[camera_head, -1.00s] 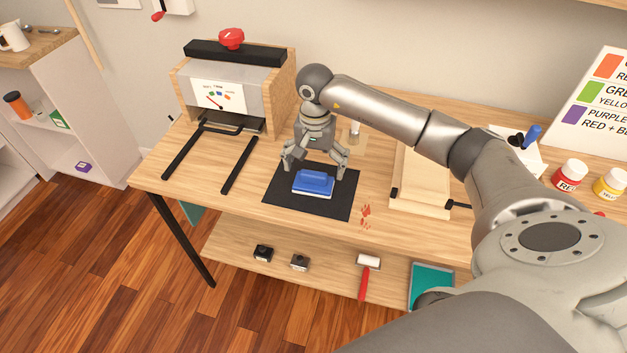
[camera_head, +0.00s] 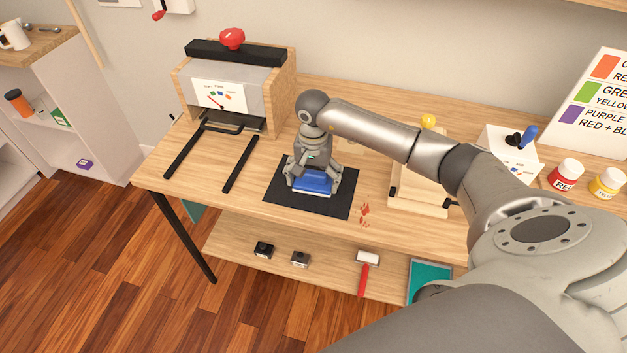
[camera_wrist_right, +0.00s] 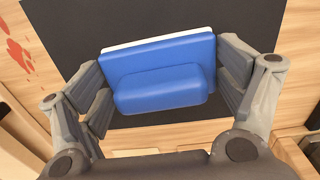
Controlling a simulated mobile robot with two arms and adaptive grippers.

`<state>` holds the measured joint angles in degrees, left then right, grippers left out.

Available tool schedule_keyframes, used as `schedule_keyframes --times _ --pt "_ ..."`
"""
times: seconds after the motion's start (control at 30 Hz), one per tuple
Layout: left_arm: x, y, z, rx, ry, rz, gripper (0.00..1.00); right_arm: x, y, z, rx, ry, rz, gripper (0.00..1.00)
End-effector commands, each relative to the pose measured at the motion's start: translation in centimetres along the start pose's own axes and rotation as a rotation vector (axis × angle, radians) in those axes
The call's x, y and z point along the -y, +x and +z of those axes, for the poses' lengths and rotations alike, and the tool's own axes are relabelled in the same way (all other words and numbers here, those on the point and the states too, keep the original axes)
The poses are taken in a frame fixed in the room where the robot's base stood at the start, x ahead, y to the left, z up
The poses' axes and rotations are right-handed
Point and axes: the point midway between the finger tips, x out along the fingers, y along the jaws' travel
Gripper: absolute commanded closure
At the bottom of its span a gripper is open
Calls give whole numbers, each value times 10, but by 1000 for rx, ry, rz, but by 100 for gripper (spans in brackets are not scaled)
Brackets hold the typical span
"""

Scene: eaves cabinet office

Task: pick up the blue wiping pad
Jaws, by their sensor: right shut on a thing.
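The blue wiping pad (camera_head: 312,182) has a raised blue grip on top and a white underside edge. It lies on the black mat (camera_head: 284,199) on the workbench. My right gripper (camera_head: 314,184) is over it from above, with a finger at each end of the pad. In the right wrist view the pad (camera_wrist_right: 158,75) sits between the fingers of the gripper (camera_wrist_right: 165,92), which is shut on it. The pad's underside is hidden. My left gripper does not show.
Red smudges (camera_head: 365,212) mark the bench right of the mat. A press-like wooden box (camera_head: 232,90) with black rails stands left behind. A wooden board (camera_head: 416,190), a white box with a blue lever (camera_head: 510,150) and paint jars (camera_head: 566,175) are to the right.

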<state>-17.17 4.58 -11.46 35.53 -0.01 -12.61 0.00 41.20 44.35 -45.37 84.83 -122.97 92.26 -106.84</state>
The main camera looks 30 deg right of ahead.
Motion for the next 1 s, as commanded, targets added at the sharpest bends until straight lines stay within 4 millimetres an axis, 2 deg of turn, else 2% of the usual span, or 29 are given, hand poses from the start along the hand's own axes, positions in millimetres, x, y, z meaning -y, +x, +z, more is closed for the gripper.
schedule_keyframes --times 0.37,0.53,0.87,1.0 --pt "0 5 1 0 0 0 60 0 -8 -1 -3 0 -2 35" --pt "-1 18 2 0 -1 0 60 0 -31 -2 -7 -1 -4 35" --pt "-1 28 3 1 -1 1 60 -34 -92 39 -6 -3 -2 35" --pt "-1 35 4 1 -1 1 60 -52 -101 61 -4 -2 1 35"
